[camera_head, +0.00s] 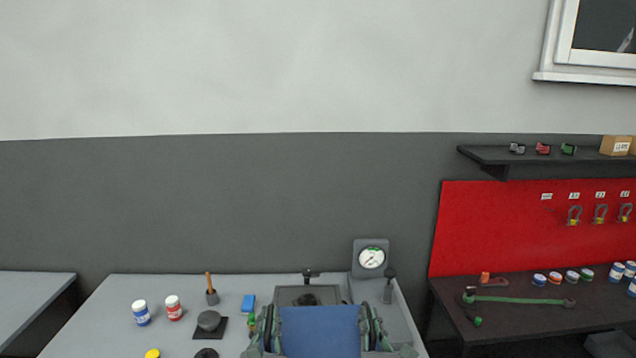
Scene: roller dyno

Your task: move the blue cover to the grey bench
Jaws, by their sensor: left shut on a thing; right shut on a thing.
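The blue cover (320,331) is a flat blue panel at the bottom middle of the head view. My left gripper (268,329) is shut on its left side and my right gripper (373,329) is shut on its right side. The cover is in front of a grey roller unit (340,291), hiding part of it; I cannot tell how high it is held. A grey bench top (120,301) spreads below and to the left. Another grey top (32,297) stands at the far left, across a gap.
A gauge (371,258) rises behind. A dark workbench (520,313) with tools is right. The far-left top looks clear.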

